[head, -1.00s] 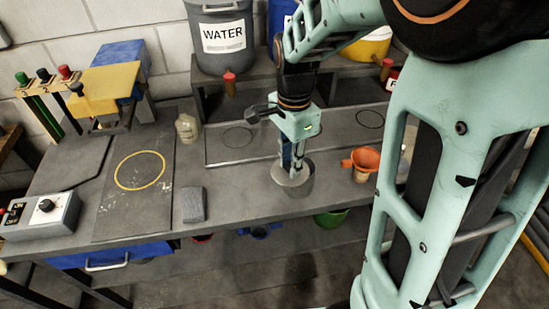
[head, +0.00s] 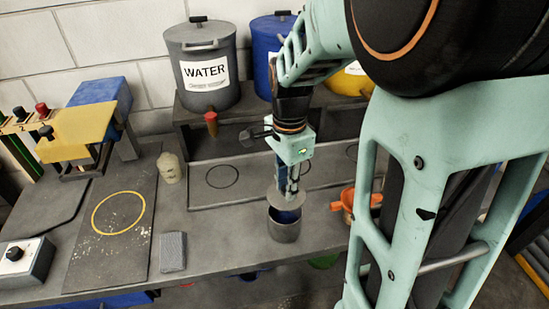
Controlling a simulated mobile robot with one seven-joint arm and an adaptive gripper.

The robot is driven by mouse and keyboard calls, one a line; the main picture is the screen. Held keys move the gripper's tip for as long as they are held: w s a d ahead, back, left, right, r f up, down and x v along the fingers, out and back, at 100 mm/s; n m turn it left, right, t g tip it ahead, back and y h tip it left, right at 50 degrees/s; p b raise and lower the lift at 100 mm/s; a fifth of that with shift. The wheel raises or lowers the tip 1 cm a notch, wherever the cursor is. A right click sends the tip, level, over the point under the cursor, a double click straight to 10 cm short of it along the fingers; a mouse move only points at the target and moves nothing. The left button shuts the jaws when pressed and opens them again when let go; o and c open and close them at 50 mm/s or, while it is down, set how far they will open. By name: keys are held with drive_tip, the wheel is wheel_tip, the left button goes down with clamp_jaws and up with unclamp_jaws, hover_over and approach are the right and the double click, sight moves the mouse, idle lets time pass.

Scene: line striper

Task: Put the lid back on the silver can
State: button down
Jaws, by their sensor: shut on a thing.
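The silver can (head: 284,231) stands upright on the grey bench, its dark, bluish inside partly showing. My gripper (head: 288,190) points down over it and is shut on the round grey lid (head: 286,203). The lid is held over the back part of the can's mouth and hides it there. A gap shows between the lid and the near rim, so the lid is not seated. Whether its far edge touches the rim I cannot tell. The fingertips are small and partly merge with the lid's top.
An orange funnel (head: 346,204) stands right of the can, partly behind my arm. A grey block (head: 173,252) and a pale bottle (head: 170,168) stand left. A raised shelf with the WATER bin (head: 205,65) and a blue bin (head: 272,58) is behind.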

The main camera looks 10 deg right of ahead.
wheel_tip(320, 180, down, 5)
drive_tip(key=b, duration=0.3)
drive_tip(key=shift+f+b, duration=0.2)
drive_tip(key=shift+b, duration=0.1)
drive_tip(key=shift+f, duration=0.15)
idle(2.3)
drive_tip(key=c, duration=1.2)
unclamp_jaws()
drive_tip(key=shift+o, duration=0.2)
drive_tip(key=shift+p, duration=0.3)
drive_tip(key=shift+r+p, duration=2.95)
drive_tip(key=shift+r, duration=0.6)
